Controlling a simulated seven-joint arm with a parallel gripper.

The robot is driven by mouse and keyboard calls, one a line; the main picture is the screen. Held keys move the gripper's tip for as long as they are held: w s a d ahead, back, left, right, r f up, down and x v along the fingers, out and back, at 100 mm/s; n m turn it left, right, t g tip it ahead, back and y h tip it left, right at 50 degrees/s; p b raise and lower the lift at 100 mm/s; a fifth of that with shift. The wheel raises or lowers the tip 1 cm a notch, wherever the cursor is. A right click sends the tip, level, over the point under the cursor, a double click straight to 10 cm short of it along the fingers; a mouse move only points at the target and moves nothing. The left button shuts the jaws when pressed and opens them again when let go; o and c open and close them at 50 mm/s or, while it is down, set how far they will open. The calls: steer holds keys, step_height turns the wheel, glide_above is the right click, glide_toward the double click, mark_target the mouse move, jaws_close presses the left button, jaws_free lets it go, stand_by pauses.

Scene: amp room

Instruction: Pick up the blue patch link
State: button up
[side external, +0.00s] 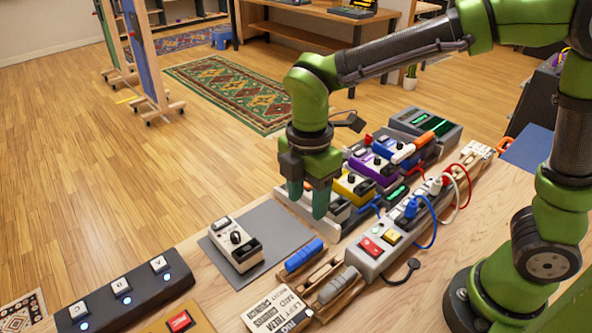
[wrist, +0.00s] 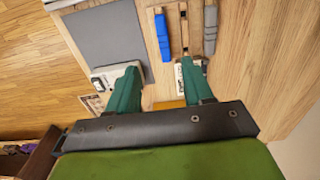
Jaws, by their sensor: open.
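The blue patch link (side external: 303,255) is a short blue bar lying in a wooden holder at the front of the bench, beside a wooden slot and a grey link (side external: 338,285). In the wrist view the blue link (wrist: 163,36) lies beyond the fingertips, roughly in line with the gap between them. My gripper (side external: 307,200) is open and empty, with its green fingers pointing down. It is above the bench, behind the blue link and apart from it. The fingers also show in the wrist view (wrist: 160,70).
A white pedal (side external: 235,245) sits on a grey mat (side external: 275,231) left of the link. A grey power strip (side external: 371,250) with plugged cables lies to its right. Several coloured pedals (side external: 354,187) crowd the board behind. A black footswitch (side external: 125,290) is at front left.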

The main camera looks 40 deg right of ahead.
glide_above(307, 250)
steer(key=f, duration=0.7)
steer(key=shift+w+d+f, duration=0.1)
steer(key=shift+w+f, duration=0.15)
steer(key=shift+s+f, duration=0.2)
steer(key=shift+f, duration=2.55)
jaws_close()
